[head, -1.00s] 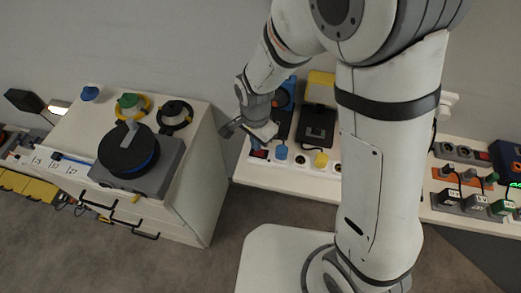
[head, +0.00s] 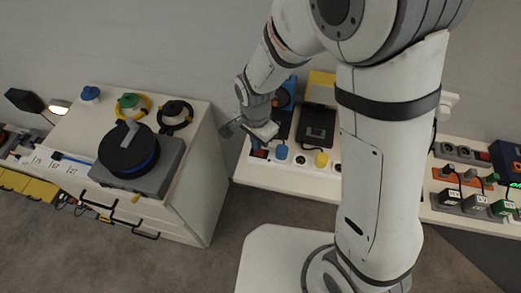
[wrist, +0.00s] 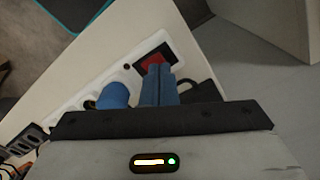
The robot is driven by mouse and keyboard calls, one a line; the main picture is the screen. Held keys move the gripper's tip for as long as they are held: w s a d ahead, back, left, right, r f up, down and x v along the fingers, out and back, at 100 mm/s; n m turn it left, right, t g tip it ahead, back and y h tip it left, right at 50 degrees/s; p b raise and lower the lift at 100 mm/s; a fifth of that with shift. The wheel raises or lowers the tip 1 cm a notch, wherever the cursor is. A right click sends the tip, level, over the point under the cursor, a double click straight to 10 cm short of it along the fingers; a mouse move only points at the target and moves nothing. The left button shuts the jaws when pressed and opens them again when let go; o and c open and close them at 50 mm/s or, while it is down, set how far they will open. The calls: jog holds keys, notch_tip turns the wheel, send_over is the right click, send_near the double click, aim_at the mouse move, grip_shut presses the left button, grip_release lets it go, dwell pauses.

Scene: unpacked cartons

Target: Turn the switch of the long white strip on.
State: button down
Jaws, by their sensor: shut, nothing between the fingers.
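The long white strip (head: 312,166) lies along the front of the white bench, with a red switch (head: 259,153) at its left end, a blue plug (head: 281,152) and a yellow plug (head: 321,159). In the wrist view the strip (wrist: 182,40) runs diagonally, with the red switch (wrist: 153,58) in a dark frame and the blue plug (wrist: 113,95) beside it. My gripper (wrist: 158,72) is shut and empty, its blue-grey fingertips over the near part of the switch. Contact is unclear. In the head view my gripper's fingertips are hidden.
A dark boxy device (head: 316,124) and a blue-and-black device (head: 284,100) stand behind the strip. At right are an orange strip (head: 462,181) with several plugs and a grey strip (head: 460,153). A white cabinet (head: 205,150) with a cable reel (head: 128,150) stands at left.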

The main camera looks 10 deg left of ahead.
jog(key=shift+f+b, duration=0.75)
jog(key=shift+f, duration=0.1)
dwell(0.6)
jog(key=shift+r+p, duration=2.55)
jog(key=shift+r, duration=1)
